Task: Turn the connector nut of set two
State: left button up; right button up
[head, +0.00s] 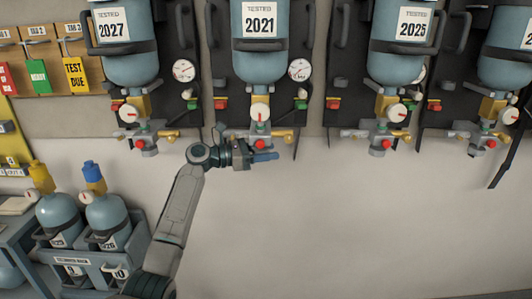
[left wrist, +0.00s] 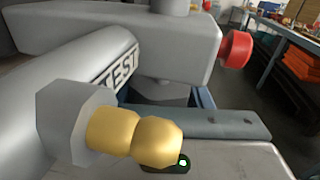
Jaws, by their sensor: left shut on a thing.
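Set two is the blue cylinder (head: 260,52) with the label 2021, second from the left on the wall. Its grey valve block with a red knob (head: 261,144) hangs below the gauge. My left gripper (head: 265,156) is at this block, its blue fingertips pointing right. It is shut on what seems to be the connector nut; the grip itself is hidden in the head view. The left wrist view shows a grey hexagonal piece (left wrist: 70,120) with gold faceted fittings (left wrist: 135,135) close up, and a red knob (left wrist: 235,48) behind. My right gripper is not in view.
Neighbouring sets labelled 2027 (head: 112,28) and 2025 (head: 412,24) hang on either side, with hoses and fittings low down. A crate (head: 85,265) with two cylinders stands at the lower left. The wall below set two is bare.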

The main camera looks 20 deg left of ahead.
pick_arm(q)
jog(key=shift+m+g+h, duration=0.4)
jog(key=shift+m+g, duration=0.3)
jog(key=shift+g, duration=0.3)
jog(key=shift+s+g, duration=0.1)
jog(key=shift+g, duration=0.2)
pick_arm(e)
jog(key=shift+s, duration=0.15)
pick_arm(q)
jog(key=shift+m, duration=0.3)
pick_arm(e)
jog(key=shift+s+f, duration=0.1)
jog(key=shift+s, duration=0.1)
pick_arm(q)
jog(key=o, duration=1)
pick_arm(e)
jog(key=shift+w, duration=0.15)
